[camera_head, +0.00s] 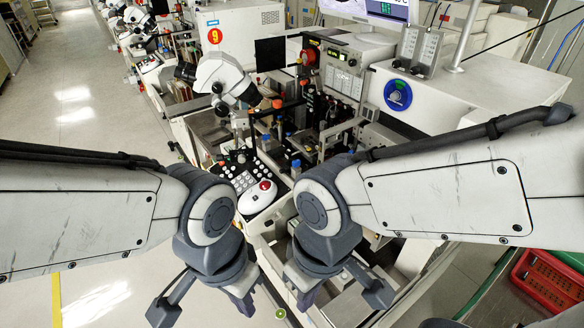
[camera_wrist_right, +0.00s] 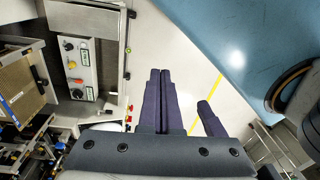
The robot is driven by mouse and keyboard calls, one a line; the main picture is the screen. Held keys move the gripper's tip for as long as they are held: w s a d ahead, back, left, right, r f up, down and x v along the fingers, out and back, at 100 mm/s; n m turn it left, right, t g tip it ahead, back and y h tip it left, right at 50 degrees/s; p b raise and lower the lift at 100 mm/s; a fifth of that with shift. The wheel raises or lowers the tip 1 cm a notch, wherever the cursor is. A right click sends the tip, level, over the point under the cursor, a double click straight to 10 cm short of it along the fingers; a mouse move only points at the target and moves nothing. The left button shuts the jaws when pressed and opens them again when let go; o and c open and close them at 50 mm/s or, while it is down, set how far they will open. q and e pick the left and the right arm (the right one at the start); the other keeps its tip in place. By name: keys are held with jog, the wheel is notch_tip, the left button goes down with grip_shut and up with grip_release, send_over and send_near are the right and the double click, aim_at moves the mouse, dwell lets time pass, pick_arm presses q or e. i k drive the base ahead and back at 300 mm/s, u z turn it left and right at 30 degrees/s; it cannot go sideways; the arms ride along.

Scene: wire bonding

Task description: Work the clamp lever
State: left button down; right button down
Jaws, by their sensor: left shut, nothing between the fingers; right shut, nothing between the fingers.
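I cannot single out the clamp lever among the small parts of the bonding machine (camera_head: 300,125) in the head view. My left gripper (camera_head: 243,304) and my right gripper (camera_head: 307,299) point down side by side in front of the machine, apart from its controls. Both are shut and empty. In the right wrist view my right gripper's two dark fingers (camera_wrist_right: 160,75) lie together over the pale floor. A further dark finger shows just right of them.
A white pad with a red ball (camera_head: 264,188) and a keypad stand behind my grippers. A microscope (camera_head: 222,78) stands at the back left. A red crate (camera_head: 549,283) is at lower right. A button panel (camera_wrist_right: 78,68) shows in the right wrist view. The left aisle is clear.

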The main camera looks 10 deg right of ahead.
aim_at(268, 224)
jog(key=z, duration=1.05)
jog(key=k, duration=0.7)
jog(key=u, duration=0.85)
jog(key=i, duration=0.5)
